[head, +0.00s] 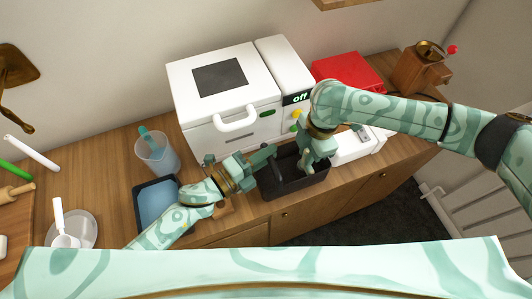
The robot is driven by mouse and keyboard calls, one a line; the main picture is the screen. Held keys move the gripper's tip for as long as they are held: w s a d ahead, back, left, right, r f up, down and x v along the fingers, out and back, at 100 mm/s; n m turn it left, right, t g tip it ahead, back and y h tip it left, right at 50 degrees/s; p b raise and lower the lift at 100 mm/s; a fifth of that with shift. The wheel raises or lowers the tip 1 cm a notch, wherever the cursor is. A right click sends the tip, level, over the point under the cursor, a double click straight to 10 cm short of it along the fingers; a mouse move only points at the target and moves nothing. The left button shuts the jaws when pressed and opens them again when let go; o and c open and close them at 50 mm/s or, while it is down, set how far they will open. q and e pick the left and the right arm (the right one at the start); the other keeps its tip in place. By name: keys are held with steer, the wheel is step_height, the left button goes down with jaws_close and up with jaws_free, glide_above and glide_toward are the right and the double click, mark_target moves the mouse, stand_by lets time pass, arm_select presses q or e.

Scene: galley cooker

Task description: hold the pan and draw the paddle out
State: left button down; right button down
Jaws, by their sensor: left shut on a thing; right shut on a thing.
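The pan (292,190) is a dark, open, box-shaped tin standing at the worktop's front edge, before the white machine. My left gripper (267,162) reaches in from the left and is shut on the pan's left side; its exact grip is partly hidden. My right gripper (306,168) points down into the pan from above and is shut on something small. That is most likely the paddle, but the fingers and pan wall hide it, so I cannot see whether it is still seated.
The white machine (215,110) reads "off" and stands right behind the pan. A red box (345,70), a wooden grinder (420,68) and a white appliance (352,148) are to the right. A clear jug (157,158) and a blue tray (156,203) are left.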

arm_select(q)
steer(key=shift+f, duration=0.1)
arm_select(e)
steer(key=shift+r, duration=0.15)
steer(key=shift+r, duration=2.3)
steer(key=shift+r, duration=0.25)
step_height(320, 180, up, 6)
steer(key=shift+f, duration=0.25)
steer(key=w+d+r, duration=0.1)
steer(key=d+r, duration=0.1)
steer(key=d, duration=0.7)
steer(key=shift+w+d, duration=0.4)
arm_select(q)
steer(key=c, duration=1.3)
jaws_free()
steer(key=shift+o, duration=0.2)
steer(key=v, duration=1.2)
